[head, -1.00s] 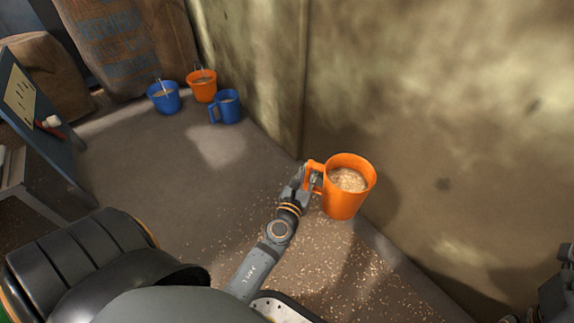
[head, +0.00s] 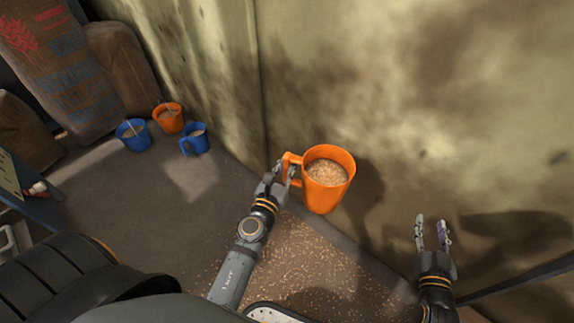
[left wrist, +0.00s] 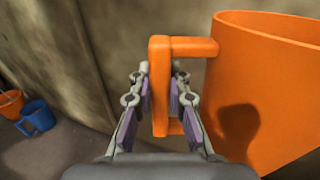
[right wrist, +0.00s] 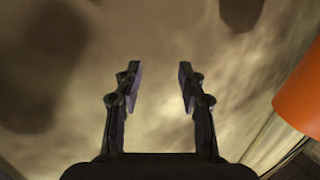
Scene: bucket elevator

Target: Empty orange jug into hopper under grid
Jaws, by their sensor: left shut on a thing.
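The orange jug (head: 325,193) is held upright in the air near the wall, filled with grain-like material. My left gripper (head: 282,172) is shut on its handle, which stands on the jug's left side. In the left wrist view the handle (left wrist: 160,88) sits between both finger pads, with the jug's body (left wrist: 262,95) to the right. My right gripper (head: 433,234) is open and empty, to the right of the jug and apart from it. In the right wrist view part of the orange jug (right wrist: 300,92) shows at the right edge. The hopper and its grid are not in view.
A stained wall (head: 420,100) runs behind the jug. Scattered grain (head: 300,260) covers the floor below the jug. A blue panel (head: 25,185) stands at the far left.

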